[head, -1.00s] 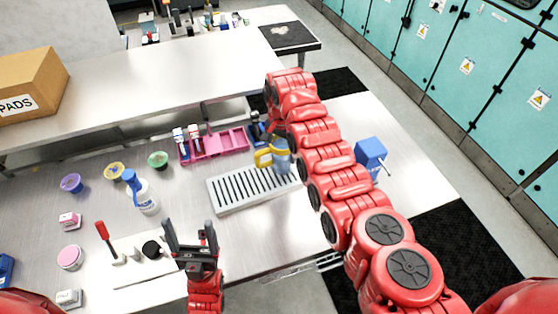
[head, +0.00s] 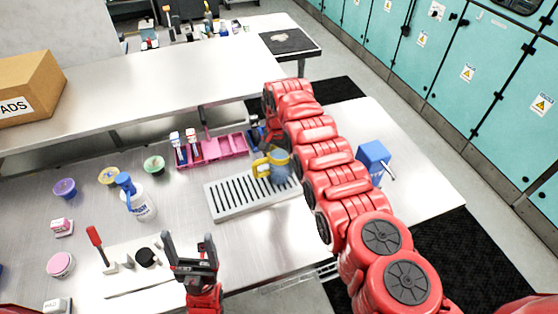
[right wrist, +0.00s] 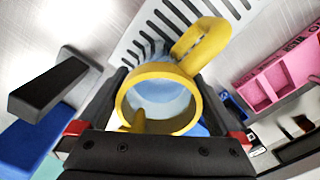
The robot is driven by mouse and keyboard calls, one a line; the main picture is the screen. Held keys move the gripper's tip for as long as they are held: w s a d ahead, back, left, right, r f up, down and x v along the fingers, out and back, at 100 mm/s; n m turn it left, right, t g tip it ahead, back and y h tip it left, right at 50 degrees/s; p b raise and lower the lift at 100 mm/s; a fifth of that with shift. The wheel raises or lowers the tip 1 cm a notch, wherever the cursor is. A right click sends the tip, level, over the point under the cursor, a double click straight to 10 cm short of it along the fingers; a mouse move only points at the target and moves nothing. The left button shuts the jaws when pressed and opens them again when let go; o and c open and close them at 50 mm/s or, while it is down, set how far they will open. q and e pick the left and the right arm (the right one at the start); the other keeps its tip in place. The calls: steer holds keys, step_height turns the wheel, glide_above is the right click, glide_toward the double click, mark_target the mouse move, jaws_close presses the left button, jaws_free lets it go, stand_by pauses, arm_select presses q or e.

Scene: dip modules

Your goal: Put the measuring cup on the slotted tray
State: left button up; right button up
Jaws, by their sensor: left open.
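The measuring cup (head: 279,166) has a yellow rim and handle and a blue-grey body. It is upright over the right part of the slotted tray (head: 213,203), a pale tray with dark slots. I cannot tell whether its base touches the tray. In the right wrist view, the cup (right wrist: 187,68) sits between the two fingers of my right gripper (right wrist: 160,90), which is shut on it. The slotted tray (right wrist: 128,48) lies below and beyond it. In the head view, my right arm mostly hides that gripper. My left gripper (head: 190,245) is open and empty, in front of the tray's left end.
A pink compartment rack (head: 212,150) stands behind the tray. A blue box (head: 372,157) is right of my right arm. A spray bottle (head: 136,200) and several small tubs stand left. A white board (head: 135,285) with a red-handled tool lies near my left gripper.

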mark_target(279, 152)
steer(key=shift+r+p, duration=0.45)
steer(key=shift+r, duration=0.05)
step_height(279, 152, up, 4)
steer(key=shift+r+p, duration=0.2)
steer(key=shift+p, duration=0.75)
step_height(279, 152, up, 7)
steer(key=shift+f+b, duration=0.1)
steer(key=shift+b, duration=0.5)
